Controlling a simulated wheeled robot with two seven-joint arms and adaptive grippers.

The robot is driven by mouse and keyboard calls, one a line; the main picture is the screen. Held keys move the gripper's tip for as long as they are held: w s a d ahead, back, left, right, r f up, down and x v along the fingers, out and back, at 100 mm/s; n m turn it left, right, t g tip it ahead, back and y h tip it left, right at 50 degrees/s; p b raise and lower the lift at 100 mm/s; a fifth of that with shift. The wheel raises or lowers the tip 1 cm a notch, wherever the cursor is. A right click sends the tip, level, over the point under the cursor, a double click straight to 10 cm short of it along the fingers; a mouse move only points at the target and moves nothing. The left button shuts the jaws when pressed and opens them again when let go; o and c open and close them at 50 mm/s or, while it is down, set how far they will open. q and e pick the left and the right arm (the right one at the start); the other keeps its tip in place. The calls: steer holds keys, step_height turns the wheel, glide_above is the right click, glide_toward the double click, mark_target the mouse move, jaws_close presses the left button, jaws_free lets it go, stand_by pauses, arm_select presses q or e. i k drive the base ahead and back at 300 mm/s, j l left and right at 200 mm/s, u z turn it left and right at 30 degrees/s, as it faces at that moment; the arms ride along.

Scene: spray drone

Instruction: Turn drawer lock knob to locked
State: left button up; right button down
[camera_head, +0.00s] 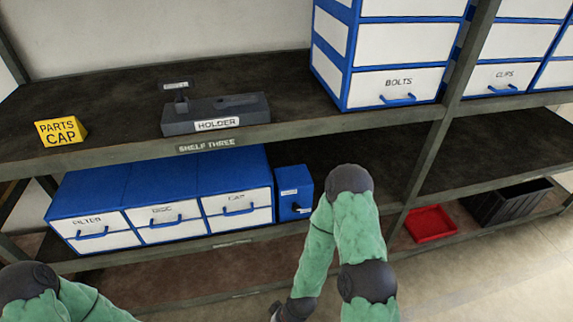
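A small blue box (289,180) stands on the lower shelf, just right of the drawer unit. It has a small white label and a dark knob (297,207) on its front; the knob's exact setting is too small to read. The blue-and-white drawers, labelled FILTER (87,222), DISC (161,210) and CAP (236,197), look shut. My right arm bends down in front of the shelf, and its gripper (276,312) shows only partly at the bottom edge, below and apart from the knob. My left arm shows at the lower left; its gripper is out of view.
The upper shelf carries a yellow PARTS CAP block (61,131), a grey holder (215,114) and a BOLTS drawer cabinet (395,80). A shelf post (440,130) stands to the right. A red tray (430,223) and a dark crate (508,202) sit low at right.

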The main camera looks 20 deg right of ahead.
mark_target(295, 208)
steer(key=z, duration=0.85)
steer(key=l, duration=0.1)
